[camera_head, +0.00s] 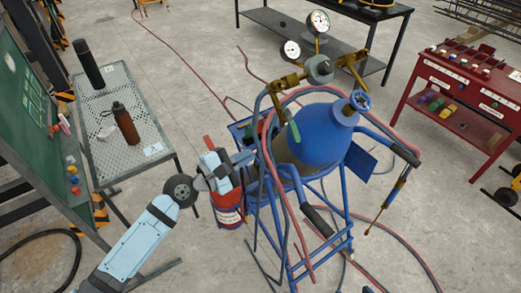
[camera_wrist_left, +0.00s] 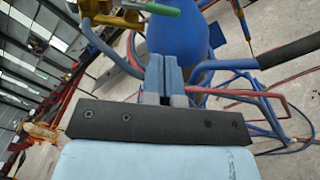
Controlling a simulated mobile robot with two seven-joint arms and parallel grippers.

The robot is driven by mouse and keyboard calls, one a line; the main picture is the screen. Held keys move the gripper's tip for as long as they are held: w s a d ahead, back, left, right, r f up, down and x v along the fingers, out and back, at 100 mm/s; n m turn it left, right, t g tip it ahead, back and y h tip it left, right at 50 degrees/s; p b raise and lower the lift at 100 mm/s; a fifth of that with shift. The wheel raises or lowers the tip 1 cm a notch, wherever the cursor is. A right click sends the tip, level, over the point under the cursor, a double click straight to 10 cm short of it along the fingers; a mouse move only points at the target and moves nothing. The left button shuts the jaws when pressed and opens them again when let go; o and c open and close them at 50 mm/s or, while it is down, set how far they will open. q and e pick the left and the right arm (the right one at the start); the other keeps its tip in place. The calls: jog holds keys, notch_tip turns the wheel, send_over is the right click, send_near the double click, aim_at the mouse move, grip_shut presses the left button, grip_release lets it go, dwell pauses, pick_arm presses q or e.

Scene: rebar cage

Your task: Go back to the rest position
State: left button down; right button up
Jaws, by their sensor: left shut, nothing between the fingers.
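My left arm (camera_head: 140,240) reaches in from the lower left. My left gripper (camera_head: 246,158) is beside the blue gas cylinder (camera_head: 318,135), at the left of its cart. In the left wrist view the two light-blue fingers (camera_wrist_left: 164,72) are together with nothing between them. The cylinder (camera_wrist_left: 178,34) rises behind the fingertips there; whether they touch the cart or hoses I cannot tell. My right gripper is not in view.
A blue cart frame (camera_head: 345,225) with red and blue hoses (camera_wrist_left: 262,92) surrounds the cylinder. A red fire extinguisher (camera_head: 227,216) stands close below my gripper. A mesh table (camera_head: 128,150) with two bottles is left; a red workbench (camera_head: 460,85) is right.

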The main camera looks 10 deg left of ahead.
pick_arm(q)
jog(key=s+a+f+m+g+y+p, duration=0.1)
jog(key=s+a+f+m+y, duration=0.3)
jog(key=s+f+m, duration=0.6)
jog(key=s+a+f+m+y+p, duration=0.1)
jog(key=s+a+f+m+y, duration=0.3)
jog(key=s+f+m, duration=0.6)
notch_tip(320, 180, down, 2)
jog(key=shift+s+g+y, duration=0.4)
jog(key=shift+s+y, duration=0.1)
jog(key=shift+y, duration=0.3)
jog(key=c, duration=1.8)
grip_release()
